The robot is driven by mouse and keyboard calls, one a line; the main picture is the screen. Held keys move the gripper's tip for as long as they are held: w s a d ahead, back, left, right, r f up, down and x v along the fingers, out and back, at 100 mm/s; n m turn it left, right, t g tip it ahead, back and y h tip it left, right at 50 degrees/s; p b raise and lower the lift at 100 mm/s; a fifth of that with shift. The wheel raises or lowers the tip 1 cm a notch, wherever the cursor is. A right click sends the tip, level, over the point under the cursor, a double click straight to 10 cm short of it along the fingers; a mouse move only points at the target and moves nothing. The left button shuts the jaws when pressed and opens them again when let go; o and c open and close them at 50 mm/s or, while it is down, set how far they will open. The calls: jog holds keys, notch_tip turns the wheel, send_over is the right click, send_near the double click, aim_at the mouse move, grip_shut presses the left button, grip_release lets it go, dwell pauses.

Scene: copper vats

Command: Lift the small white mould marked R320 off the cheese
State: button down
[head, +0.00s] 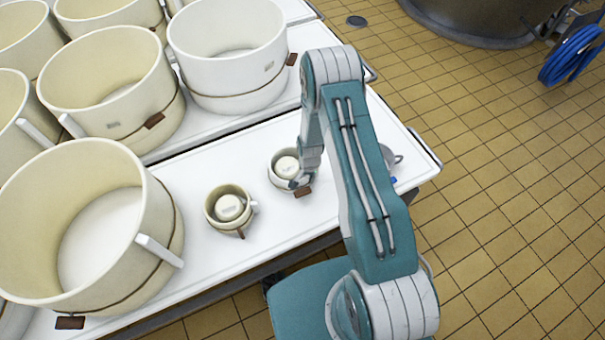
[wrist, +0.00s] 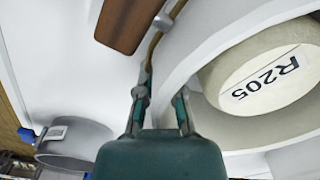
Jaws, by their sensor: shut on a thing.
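A small white mould (head: 274,178) stands on the white table, with a round pale cheese (head: 287,166) inside it. In the wrist view a white curved wall of the mould (wrist: 205,62) surrounds the cheese (wrist: 262,72), whose label reads R205. I see no R320 mark. My gripper (wrist: 160,100) is shut on the mould's wall, one finger on each side; it also shows at the mould's right edge in the head view (head: 300,181). A brown tag (wrist: 135,20) hangs on the mould's strap. I cannot tell whether the mould is raised.
A small cream mould (head: 212,222) with a cheese in it stands to the left. A small grey vessel (head: 395,158) is partly behind my arm; it also shows in the wrist view (wrist: 75,140). Large moulds (head: 150,230) crowd the left and back. The table's front edge is close.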

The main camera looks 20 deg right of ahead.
jog(key=shift+w+r, duration=0.1)
jog(key=shift+r, duration=0.4)
jog(key=s+r, duration=0.1)
jog(key=r, duration=0.1)
jog(key=s+a+r, duration=0.1)
jog(key=s+r, duration=0.1)
jog(key=r, duration=0.1)
jog(key=s+a+r, duration=0.1)
jog(key=r, duration=0.2)
jog(key=shift+s+a, duration=0.15)
jog(key=shift+s, duration=0.15)
jog(key=s+a+r, duration=0.4)
jog(key=s, duration=0.4)
